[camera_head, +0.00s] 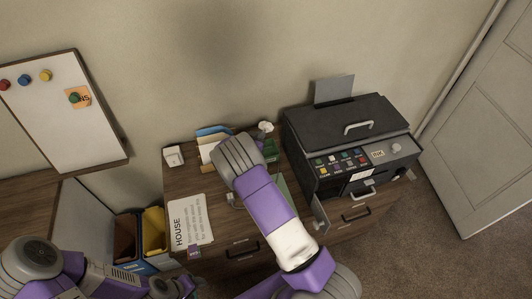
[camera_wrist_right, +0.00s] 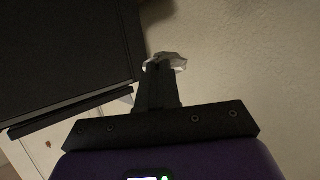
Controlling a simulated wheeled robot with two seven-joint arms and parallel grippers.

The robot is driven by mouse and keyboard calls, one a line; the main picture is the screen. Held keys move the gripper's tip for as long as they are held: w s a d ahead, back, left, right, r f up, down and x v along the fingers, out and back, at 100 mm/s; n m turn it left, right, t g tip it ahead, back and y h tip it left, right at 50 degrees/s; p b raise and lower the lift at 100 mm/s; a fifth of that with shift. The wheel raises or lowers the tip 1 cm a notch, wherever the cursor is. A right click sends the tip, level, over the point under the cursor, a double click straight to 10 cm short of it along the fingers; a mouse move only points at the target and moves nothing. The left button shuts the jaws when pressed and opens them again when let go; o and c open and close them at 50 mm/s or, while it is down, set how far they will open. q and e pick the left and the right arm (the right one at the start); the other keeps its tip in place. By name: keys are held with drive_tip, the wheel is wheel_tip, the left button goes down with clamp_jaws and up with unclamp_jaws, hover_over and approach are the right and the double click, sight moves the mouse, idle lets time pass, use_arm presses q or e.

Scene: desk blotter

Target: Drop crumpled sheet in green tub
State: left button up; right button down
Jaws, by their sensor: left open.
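The white crumpled sheet (camera_wrist_right: 166,60) shows at the fingertips of my right gripper (camera_wrist_right: 158,75) in the right wrist view; the fingers look closed on it. In the head view a small white lump (camera_head: 265,127) shows beyond my right wrist, near the wall; my right fingers are hidden there. My left gripper (camera_head: 178,287) is open and empty at the bottom, left of the desk. A yellow bin (camera_head: 154,222) and a brown-orange bin (camera_head: 125,236) stand left of the desk. I cannot make out a green tub for certain; a green object (camera_head: 271,149) is partly hidden by my right wrist.
A black printer (camera_head: 350,128) fills the right of the desk; its dark side is close in the right wrist view. A paper headed HOUSE (camera_head: 190,222) lies at the desk's left front. Folders (camera_head: 212,143) and a white block (camera_head: 173,156) stand at the back. A whiteboard (camera_head: 62,108) hangs left.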

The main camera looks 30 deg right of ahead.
wheel_tip(320, 180, down, 6)
drive_tip(key=b, duration=0.4)
drive_tip(key=shift+w+m+b, duration=0.3)
drive_tip(key=shift+w+b, duration=0.1)
drive_tip(key=shift+w, duration=0.05)
drive_tip(key=c, duration=1.3)
unclamp_jaws()
drive_tip(key=p+v, duration=0.1)
drive_tip(key=v, duration=0.6)
drive_tip(key=shift+a+r, duration=0.1)
drive_tip(key=shift+a, duration=0.15)
